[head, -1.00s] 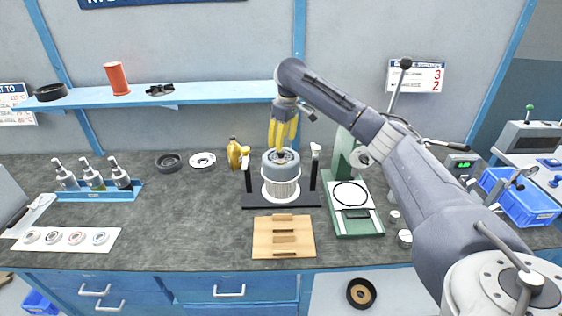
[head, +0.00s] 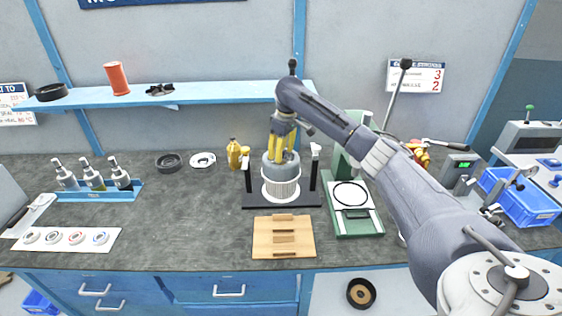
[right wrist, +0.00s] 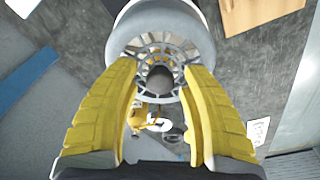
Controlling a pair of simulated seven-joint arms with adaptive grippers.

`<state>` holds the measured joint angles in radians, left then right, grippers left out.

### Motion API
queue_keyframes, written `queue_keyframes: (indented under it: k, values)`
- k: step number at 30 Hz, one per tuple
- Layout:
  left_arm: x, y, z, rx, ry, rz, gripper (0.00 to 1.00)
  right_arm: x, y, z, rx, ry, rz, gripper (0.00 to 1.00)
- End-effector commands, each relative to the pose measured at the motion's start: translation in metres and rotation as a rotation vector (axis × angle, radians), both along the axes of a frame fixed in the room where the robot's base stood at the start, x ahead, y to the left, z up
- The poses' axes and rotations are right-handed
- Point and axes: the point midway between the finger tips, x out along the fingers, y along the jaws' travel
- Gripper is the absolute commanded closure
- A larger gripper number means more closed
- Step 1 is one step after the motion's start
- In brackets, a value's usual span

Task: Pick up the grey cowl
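The grey cowl (head: 270,172) is the rounded grey top of the blower, which stands upright above a white ribbed body (head: 281,190) in a black stand. My right gripper (head: 283,158) has yellow fingers and points down over the cowl from above. In the right wrist view the two fingers (right wrist: 160,75) are apart, with the cowl's round opening and spoked grille between and just beyond their tips. The grey cowl rim (right wrist: 160,22) shows past the tips. I cannot tell whether the fingers touch it. My left gripper is not in view.
The black stand (head: 262,201) has an upright on each side of the blower. A wooden block (head: 265,240) lies in front, and a green press fixture (head: 368,225) stands at the right.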

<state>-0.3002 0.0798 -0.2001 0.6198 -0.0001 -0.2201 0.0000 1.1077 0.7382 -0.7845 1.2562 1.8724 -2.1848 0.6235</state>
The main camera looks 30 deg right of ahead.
Motion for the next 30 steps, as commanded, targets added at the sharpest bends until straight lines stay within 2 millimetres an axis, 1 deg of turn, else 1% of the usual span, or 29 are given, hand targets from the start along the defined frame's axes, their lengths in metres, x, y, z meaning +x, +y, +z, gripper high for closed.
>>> queue_keyframes:
  k: [1,9,11,23,26,30]
  values:
    - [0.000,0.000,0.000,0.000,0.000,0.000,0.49,0.000,0.000,0.000,0.000,0.000,0.000,0.62]
    - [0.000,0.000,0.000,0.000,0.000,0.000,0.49,0.000,0.000,0.000,0.000,0.000,0.000,0.94]
    - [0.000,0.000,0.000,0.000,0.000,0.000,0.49,0.000,0.000,0.000,0.000,0.000,0.000,1.00]
    - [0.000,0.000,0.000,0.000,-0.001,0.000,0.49,0.000,0.000,0.001,0.000,-0.001,0.000,1.00]
    - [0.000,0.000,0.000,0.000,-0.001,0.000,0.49,0.000,0.000,0.004,0.000,-0.001,-0.001,1.00]
    - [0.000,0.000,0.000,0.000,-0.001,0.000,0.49,0.001,-0.001,0.013,-0.001,-0.003,0.000,1.00]
